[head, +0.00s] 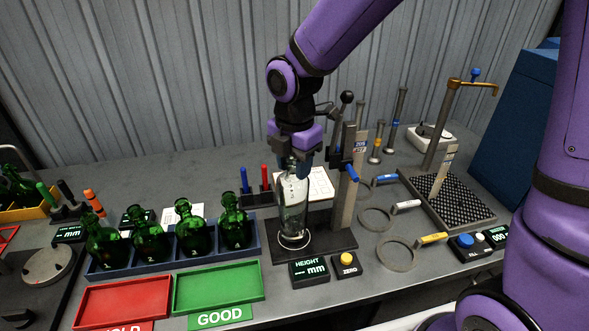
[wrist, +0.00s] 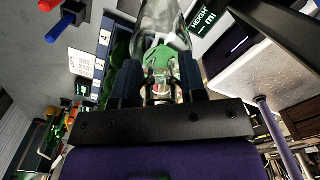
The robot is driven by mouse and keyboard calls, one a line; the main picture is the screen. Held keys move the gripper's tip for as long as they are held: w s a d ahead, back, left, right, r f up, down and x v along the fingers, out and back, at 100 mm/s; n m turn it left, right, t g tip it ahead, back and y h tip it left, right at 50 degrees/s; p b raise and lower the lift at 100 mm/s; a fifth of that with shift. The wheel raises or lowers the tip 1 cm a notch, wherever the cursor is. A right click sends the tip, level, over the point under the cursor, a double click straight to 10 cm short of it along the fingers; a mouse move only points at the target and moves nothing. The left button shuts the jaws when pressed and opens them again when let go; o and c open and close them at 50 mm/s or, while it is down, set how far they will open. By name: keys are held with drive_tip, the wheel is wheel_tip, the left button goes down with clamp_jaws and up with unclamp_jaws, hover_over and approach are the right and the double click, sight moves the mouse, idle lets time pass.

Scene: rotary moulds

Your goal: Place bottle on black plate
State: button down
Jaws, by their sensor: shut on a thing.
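A clear glass bottle (head: 292,216) stands upright below my gripper (head: 294,168), which is shut on its upper part. The bottle's base is at a white ring on the black plate (head: 334,241) of the height gauge. I cannot tell whether the base touches the plate or hangs just above it. In the wrist view the clear bottle (wrist: 163,28) extends away from between the two dark fingers of my gripper (wrist: 161,85). The fingers hide part of the bottle's neck.
Several green bottles (head: 147,240) stand in a blue rack (head: 256,246) just left of the plate. The gauge post (head: 343,195) rises close to the bottle's right. A height display (head: 310,271) and zero button (head: 346,261) sit in front. Red (head: 122,300) and green (head: 218,287) trays lie front left.

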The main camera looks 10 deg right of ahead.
drive_tip(key=shift+f, duration=0.85)
drive_tip(key=c, duration=0.7)
unclamp_jaws()
wheel_tip(320, 180, up, 12)
drive_tip(key=shift+r, duration=0.15)
